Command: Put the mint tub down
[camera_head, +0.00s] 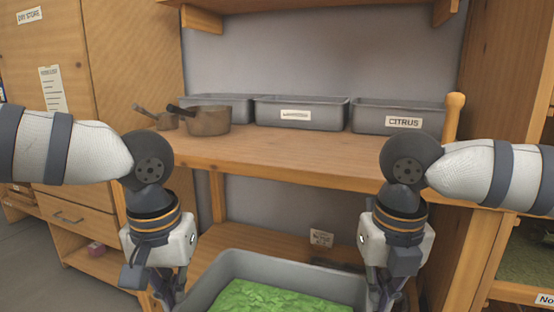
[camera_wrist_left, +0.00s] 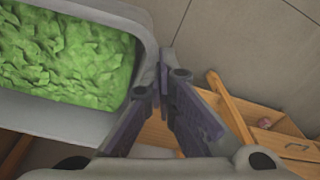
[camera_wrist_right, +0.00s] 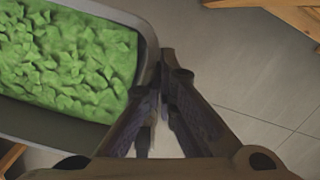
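The mint tub is a grey tub (camera_head: 235,262) filled with green leaves (camera_head: 275,299), held between my two grippers at the bottom of the head view, below and in front of the shelf. My left gripper (camera_wrist_left: 162,82) is closed on the tub's wall (camera_wrist_left: 146,45) at one end. My right gripper (camera_wrist_right: 166,66) is closed on the wall (camera_wrist_right: 150,45) at the opposite end. The tub looks about level and hangs clear of the floor. Its underside is hidden.
A wooden shelf (camera_head: 290,158) bears several grey tubs, one labelled CITRUS (camera_head: 400,117), and copper pots (camera_head: 205,121) at left. Its front strip is bare. A lower shelf (camera_head: 250,238) with a small label card (camera_head: 321,238) lies behind the tub. A wooden post (camera_head: 453,115) stands at right.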

